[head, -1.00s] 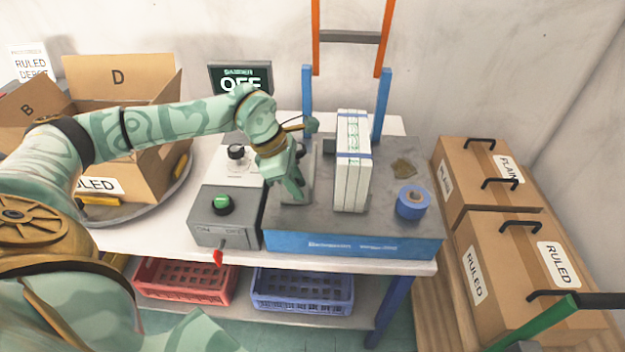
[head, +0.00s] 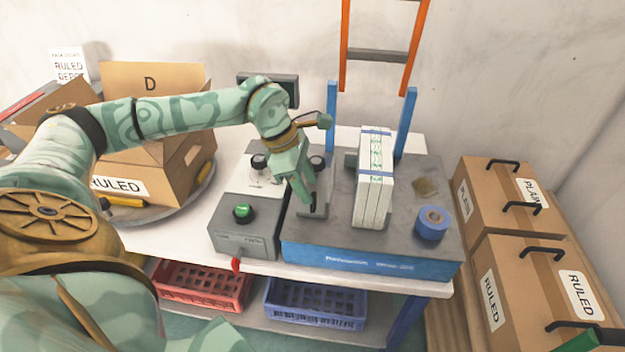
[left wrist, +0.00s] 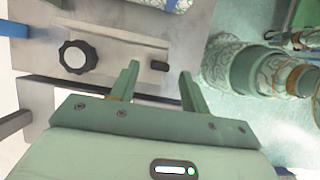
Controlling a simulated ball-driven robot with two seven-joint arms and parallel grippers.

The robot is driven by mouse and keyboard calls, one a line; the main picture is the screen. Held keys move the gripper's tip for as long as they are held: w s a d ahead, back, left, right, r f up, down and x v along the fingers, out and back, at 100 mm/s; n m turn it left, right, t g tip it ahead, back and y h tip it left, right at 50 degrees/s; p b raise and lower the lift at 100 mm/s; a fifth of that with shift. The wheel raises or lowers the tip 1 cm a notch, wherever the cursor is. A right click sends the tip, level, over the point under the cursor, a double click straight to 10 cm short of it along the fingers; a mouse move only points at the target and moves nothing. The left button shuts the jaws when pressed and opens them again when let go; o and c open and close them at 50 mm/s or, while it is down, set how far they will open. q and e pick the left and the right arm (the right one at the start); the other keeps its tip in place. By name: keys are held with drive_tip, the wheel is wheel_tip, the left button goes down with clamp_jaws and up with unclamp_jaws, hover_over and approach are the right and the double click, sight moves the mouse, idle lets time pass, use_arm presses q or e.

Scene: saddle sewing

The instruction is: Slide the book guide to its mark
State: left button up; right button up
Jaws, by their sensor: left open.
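The book guide looks like the grey metal plate (head: 322,180) with a black knob on the left part of the blue-fronted machine. My left gripper (head: 309,206) points down over the plate. I cannot make out the mark. My right gripper is out of view.
A banded stack of white books (head: 373,180) stands right of the guide. A blue tape roll (head: 432,223) sits near the machine's right edge. A control box (head: 243,228) with a green knob stands left. An open carton (head: 150,150) is further left; closed cartons (head: 525,280) stand right.

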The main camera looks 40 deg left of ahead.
use_arm(q)
drive_tip(key=p+v, duration=0.1)
drive_tip(key=v, duration=1.1)
drive_tip(key=shift+p, duration=0.35)
drive_tip(key=shift+s, duration=0.1)
